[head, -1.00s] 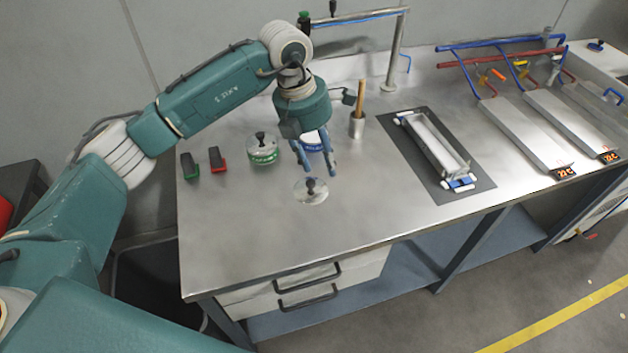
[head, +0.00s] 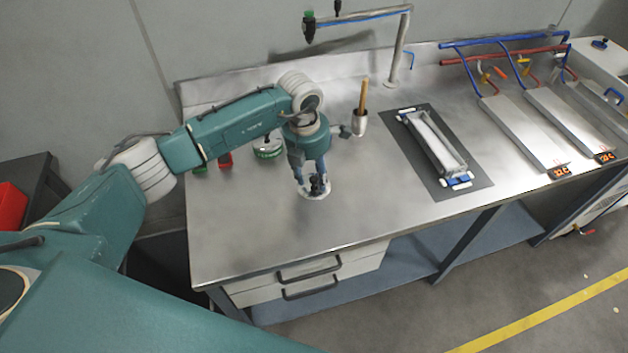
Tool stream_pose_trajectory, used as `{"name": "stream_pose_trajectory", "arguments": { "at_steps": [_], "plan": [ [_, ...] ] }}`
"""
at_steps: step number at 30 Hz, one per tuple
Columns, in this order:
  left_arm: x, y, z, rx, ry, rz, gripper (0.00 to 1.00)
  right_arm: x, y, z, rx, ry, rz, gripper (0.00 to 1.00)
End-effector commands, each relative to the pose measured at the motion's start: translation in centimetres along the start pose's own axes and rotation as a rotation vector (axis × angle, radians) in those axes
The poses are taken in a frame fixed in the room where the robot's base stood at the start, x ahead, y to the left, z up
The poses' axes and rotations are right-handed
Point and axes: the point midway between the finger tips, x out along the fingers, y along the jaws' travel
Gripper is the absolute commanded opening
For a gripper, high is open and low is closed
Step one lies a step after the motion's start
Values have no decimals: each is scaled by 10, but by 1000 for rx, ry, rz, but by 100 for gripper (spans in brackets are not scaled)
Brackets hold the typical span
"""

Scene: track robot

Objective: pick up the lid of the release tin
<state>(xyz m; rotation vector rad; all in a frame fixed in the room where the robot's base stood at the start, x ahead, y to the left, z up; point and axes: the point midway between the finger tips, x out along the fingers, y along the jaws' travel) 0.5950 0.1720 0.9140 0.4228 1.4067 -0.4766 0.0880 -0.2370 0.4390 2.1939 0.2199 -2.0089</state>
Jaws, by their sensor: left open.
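A round, pale lid (head: 313,195) with a dark knob lies flat on the steel worktop in the head view. My left gripper (head: 312,188) points down over it, open, with its fingers at either side of the knob. I cannot tell whether the fingers touch the knob. A tin with a green label (head: 268,152) stands behind and to the left, partly hidden by my arm. A blue-labelled tin is hidden behind my gripper now. My right gripper is not in view.
A metal cup (head: 360,122) with a wooden handle stands behind and right of my gripper. A dark mat (head: 413,150) with a metal frame lies further right. A red block (head: 225,160) is left of the green tin. The worktop's front is clear.

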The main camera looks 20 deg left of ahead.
Motion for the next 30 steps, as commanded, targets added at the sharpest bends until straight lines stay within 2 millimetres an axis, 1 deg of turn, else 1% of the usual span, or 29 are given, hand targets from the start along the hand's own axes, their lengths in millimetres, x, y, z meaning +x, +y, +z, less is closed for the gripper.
{"name": "stream_pose_trajectory", "arguments": {
  "at_steps": [3,7,8,9,11,12,14,26,30],
  "plan": [
    [4,0,0,0,-1,0,42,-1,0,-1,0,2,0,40],
    [4,0,0,0,-1,1,42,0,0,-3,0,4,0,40],
    [4,0,0,0,-1,0,40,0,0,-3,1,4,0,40],
    [4,0,0,0,-1,0,32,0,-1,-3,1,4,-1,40],
    [4,0,0,0,-1,0,20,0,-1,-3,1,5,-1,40],
    [4,0,0,0,-1,0,12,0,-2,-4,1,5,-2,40],
    [4,0,0,0,-1,0,0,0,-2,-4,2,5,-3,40],
    [2,0,0,0,-2,1,0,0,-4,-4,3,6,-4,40],
    [-5,1,2,1,-3,1,0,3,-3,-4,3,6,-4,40]
  ]
}}
